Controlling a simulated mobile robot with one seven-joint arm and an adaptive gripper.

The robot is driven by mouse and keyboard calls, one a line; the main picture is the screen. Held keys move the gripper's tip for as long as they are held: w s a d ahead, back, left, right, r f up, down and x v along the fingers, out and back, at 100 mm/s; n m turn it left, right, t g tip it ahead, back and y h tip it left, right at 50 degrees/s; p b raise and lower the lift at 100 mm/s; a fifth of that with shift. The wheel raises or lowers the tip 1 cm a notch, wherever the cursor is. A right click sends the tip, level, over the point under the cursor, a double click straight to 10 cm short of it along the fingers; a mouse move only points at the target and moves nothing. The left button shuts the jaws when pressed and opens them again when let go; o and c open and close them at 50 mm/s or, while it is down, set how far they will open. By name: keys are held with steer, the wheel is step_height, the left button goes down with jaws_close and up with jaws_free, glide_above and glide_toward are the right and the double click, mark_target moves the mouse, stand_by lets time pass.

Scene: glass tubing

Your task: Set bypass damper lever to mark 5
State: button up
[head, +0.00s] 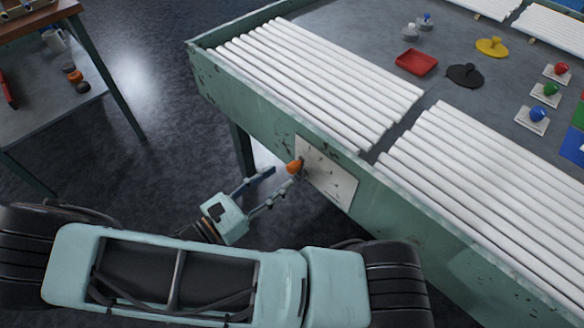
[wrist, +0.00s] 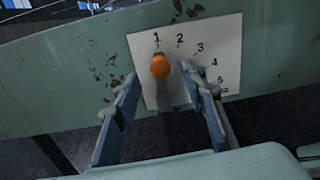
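The bypass damper lever has an orange knob (wrist: 160,66), which also shows in the head view (head: 294,167). It is in front of a white plate (wrist: 221,46) with marks 1 to 5 in an arc. In the wrist view the knob sits just below mark 1. The plate (head: 335,187) is on the green side of the table. My gripper (wrist: 165,95) is open, with one finger on each side of the lever and gaps between fingers and knob. In the head view my gripper (head: 281,180) reaches up to the plate. The lever's pivot is hard to make out.
The green table side (head: 262,122) runs along behind the plate. White tubes (head: 320,80) lie on top, with a red tray (head: 416,62) and coloured knobs beyond. A side bench (head: 40,110) stands at left. The floor between is clear.

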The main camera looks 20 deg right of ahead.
mark_target(288, 171)
steer(key=x, duration=0.5)
steer(key=shift+w+d, duration=0.15)
steer(key=shift+d, duration=0.15)
jaws_close()
